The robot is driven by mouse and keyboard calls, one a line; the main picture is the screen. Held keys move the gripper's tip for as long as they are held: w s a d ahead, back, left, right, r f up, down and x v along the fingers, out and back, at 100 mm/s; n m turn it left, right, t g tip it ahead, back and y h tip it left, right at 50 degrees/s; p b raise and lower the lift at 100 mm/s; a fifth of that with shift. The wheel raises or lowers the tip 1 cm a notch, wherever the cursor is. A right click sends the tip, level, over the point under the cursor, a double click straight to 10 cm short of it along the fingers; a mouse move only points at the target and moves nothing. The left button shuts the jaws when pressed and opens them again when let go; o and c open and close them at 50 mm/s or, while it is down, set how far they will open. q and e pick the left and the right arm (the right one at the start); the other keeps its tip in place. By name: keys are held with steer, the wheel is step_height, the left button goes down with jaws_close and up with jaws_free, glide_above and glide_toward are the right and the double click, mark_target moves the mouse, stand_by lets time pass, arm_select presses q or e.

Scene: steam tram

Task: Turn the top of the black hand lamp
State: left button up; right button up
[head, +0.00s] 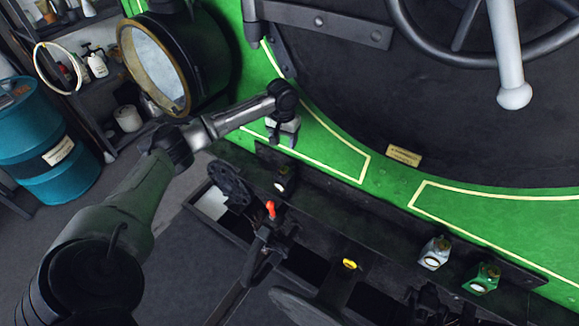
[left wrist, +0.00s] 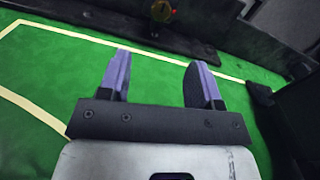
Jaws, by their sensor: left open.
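The black hand lamp (head: 284,180) stands on the dark ledge below the green tram front, with a pale round lens facing out. My left gripper (head: 283,143) is above it, fingers pointing down, open and empty, apart from the lamp. In the left wrist view the two purple-lined fingers (left wrist: 159,72) are spread over green panel. A small brass-coloured round top (left wrist: 162,10), probably that of the black lamp, shows beyond them near the upper edge. My right gripper is not in view.
A silver lamp (head: 435,253) and a green lamp (head: 484,279) stand farther right along the ledge (head: 350,212). A black coupling with a red-tipped handle (head: 270,209) sticks out below the black lamp. The big round headlamp (head: 155,65) is at upper left.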

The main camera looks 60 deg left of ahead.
mark_target(284, 168)
arm_select(q)
steer(key=shift+n, duration=0.5)
step_height(284, 168, down, 12)
steer(key=shift+s, duration=0.1)
steer(key=shift+f, duration=0.9)
steer(key=c, duration=0.9)
steer(key=shift+c, duration=0.2)
